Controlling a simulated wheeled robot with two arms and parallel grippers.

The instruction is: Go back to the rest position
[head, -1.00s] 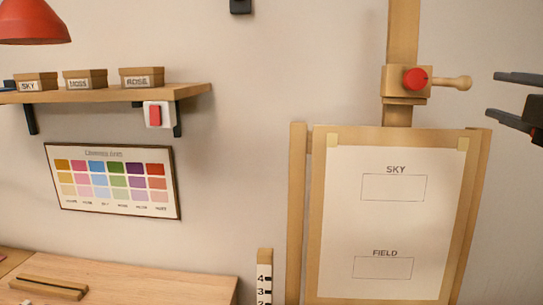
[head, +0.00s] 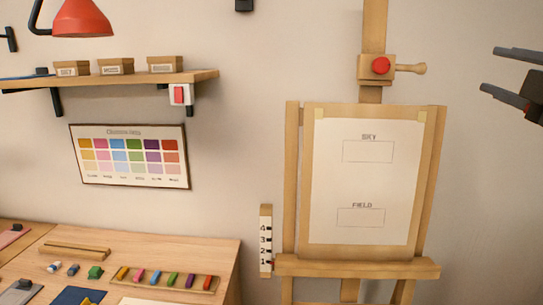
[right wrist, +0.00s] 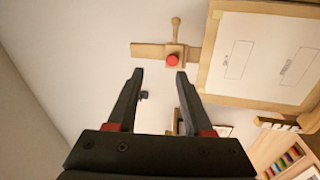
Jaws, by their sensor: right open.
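My right gripper (head: 500,70) is at the right edge of the head view, raised in the air to the right of the easel. In the right wrist view its two fingers (right wrist: 158,78) are spread apart with nothing between them. The wooden easel (head: 291,180) holds a white sheet (head: 365,185) with blank boxes marked SKY and FIELD. A red knob (head: 381,65) sits on the easel's upper clamp and also shows in the right wrist view (right wrist: 172,60), beyond the fingers. The gripper is apart from the easel. My left gripper is not in view.
The table (head: 215,255) at lower left carries a row of coloured sticks (head: 165,278) in a tray. A shelf (head: 130,78) with small boxes, a red switch (head: 179,94) and a red lamp (head: 82,18) are at upper left. A numbered scale (head: 265,240) stands beside the easel.

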